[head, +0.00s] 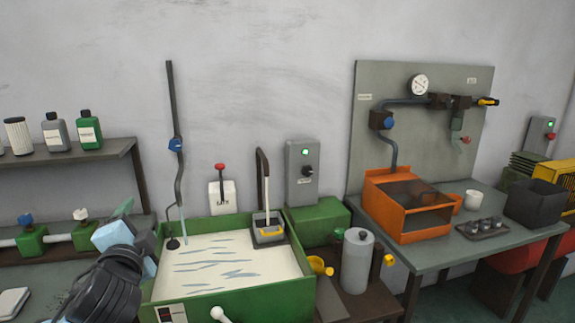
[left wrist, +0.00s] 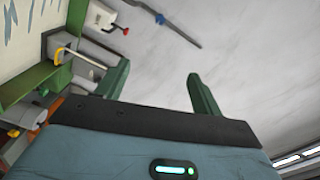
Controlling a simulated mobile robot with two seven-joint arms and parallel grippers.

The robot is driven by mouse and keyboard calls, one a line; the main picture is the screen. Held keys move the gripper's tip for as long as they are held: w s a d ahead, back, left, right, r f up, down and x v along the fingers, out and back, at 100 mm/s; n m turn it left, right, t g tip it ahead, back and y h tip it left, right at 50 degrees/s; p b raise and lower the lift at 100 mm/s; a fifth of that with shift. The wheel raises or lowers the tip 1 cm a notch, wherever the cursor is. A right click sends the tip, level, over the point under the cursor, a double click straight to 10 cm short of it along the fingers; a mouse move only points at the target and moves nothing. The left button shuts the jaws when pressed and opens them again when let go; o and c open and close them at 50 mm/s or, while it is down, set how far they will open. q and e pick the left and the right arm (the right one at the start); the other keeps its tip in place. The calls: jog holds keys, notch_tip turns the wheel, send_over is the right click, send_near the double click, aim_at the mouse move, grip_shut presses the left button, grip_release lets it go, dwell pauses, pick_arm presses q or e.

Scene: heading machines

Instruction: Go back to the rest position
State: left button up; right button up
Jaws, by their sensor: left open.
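My left gripper (head: 139,226) is at the lower left of the head view, in front of the shelf and at the left edge of the green-walled basin (head: 221,297). My dark arm comes up from the bottom. In the left wrist view its two green fingers (left wrist: 158,78) stand wide apart with nothing between them, against the bare grey wall. The basin shows tilted at the upper left of the wrist view. My right gripper is in neither view.
A shelf (head: 65,160) with bottles is at the left, above several green valves. A table (head: 440,259) at the right carries an orange box (head: 408,206), a mug (head: 473,200) and a dark bin (head: 533,204). A grey cylinder (head: 357,262) stands between basin and table.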

pick_arm(q)
jog(key=s+d+f+n+g+h, duration=0.1)
jog(key=s+d+f+h, duration=0.15)
jog(key=f, duration=0.65)
jog(key=s+d+f+g+h, duration=0.1)
jog(key=s+f+g, duration=0.15)
jog(key=f, duration=0.65)
jog(key=s+d+f+n+g+h, duration=0.1)
jog(key=s+d+f+h, duration=0.15)
jog(key=f, duration=0.65)
jog(key=s+d+f+n+g, duration=0.1)
jog(key=s+f+n, duration=0.2)
jog(key=s+f, duration=0.7)
jog(key=s+d+f+n+g, duration=0.1)
jog(key=s+f+n+g, duration=0.1)
jog(key=s+f, duration=0.7)
jog(key=s+n, duration=0.1)
jog(key=s, duration=0.5)
jog(key=shift+f+n, duration=0.35)
jog(key=shift+n, duration=0.05)
